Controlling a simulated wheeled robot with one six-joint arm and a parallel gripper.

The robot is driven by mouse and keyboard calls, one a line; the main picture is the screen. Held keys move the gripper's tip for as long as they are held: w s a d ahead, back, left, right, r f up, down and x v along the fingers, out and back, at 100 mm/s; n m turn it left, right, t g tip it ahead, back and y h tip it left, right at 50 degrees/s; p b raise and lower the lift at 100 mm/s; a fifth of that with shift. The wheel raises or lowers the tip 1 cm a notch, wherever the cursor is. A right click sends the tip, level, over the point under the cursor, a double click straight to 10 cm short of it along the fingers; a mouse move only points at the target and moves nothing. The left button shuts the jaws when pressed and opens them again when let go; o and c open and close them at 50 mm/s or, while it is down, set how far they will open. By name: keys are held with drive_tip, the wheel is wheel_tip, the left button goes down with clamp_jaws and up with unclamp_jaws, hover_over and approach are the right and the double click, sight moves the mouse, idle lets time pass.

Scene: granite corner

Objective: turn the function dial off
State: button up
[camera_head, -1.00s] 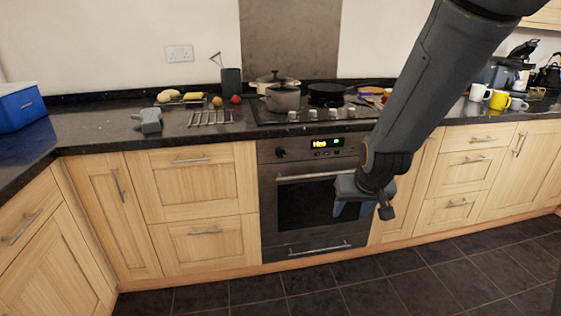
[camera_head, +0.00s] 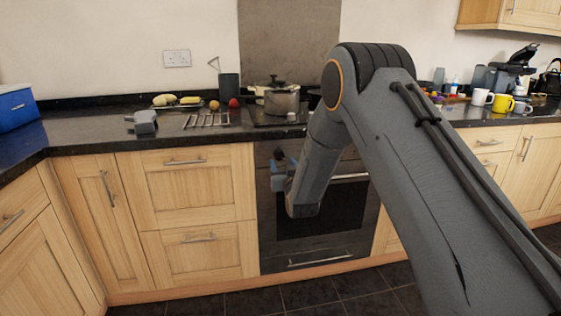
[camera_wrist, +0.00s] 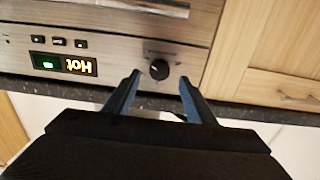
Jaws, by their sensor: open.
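The function dial is a small round black knob (camera_wrist: 159,69) on the oven's steel control panel. In the wrist view, which shows the panel upside down, it sits between and slightly beyond the two blue-grey fingertips of my gripper (camera_wrist: 159,82). The fingers are apart, with clear space on both sides of the knob, and hold nothing. In the head view the dial (camera_head: 279,154) is a dark spot just above my gripper (camera_head: 279,170).
The oven door handle (camera_wrist: 150,7) runs along the wrist view's top edge. The worktop edge (camera_wrist: 225,108) lies close to my fingers. A pot (camera_head: 282,101) stands on the hob above the oven. A wire rack (camera_head: 207,119) lies left of it.

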sight(280, 157)
drive_tip(key=x, duration=0.5)
drive_tip(key=shift+f, duration=0.1)
drive_tip(key=shift+s, duration=0.1)
drive_tip(key=c, duration=1)
drive_tip(key=shift+c, duration=0.2)
